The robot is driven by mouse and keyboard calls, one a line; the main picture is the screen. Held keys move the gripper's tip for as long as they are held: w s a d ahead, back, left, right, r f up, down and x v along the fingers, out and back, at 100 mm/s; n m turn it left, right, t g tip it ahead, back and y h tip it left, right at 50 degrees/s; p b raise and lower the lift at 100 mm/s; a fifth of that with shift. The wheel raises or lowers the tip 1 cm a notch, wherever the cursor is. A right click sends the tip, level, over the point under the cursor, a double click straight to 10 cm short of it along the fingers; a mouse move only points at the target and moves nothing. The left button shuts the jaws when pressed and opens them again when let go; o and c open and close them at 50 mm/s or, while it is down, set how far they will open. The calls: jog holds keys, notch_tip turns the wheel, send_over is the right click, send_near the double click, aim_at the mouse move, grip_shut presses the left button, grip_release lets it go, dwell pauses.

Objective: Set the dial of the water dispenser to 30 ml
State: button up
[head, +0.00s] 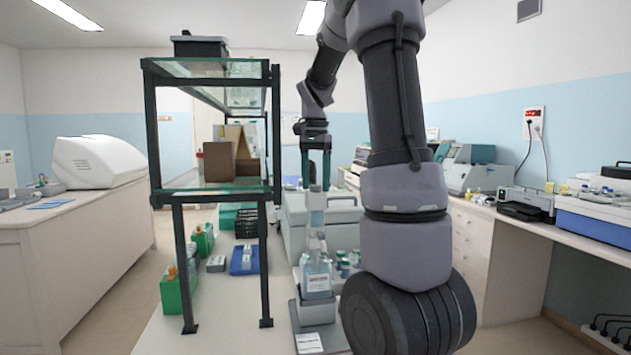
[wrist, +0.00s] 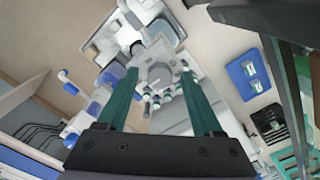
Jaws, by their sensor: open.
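The water dispenser shows in the head view as a clear bottle of pale liquid (head: 317,278) with a tall pale-blue upper part (head: 316,210) above it. It stands upright on a grey base (head: 317,312). My gripper (head: 316,186) points down with its green fingers directly above or around the top of the dispenser; I cannot tell whether they touch it. In the wrist view my gripper (wrist: 160,74) is open, its two fingers well apart, with grey and white equipment seen between and beyond them. The dial and its setting cannot be read in either view.
A glass-shelved rack (head: 212,185) with dark posts stands close left of my gripper. Green boxes (head: 179,292) and a blue tray (head: 244,260) sit on the bench below it. Small vials (head: 345,266) stand right of the bottle. A large pale box (head: 340,222) stands behind.

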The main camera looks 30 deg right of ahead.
jog(key=shift+c, duration=0.3)
grip_shut()
jog(key=shift+n, duration=0.4)
jog(key=n, duration=0.3)
jog(key=shift+n, duration=0.3)
jog(key=n, duration=0.4)
jog(key=shift+n, duration=0.3)
jog(key=n, duration=0.4)
jog(key=shift+n, duration=2.4)
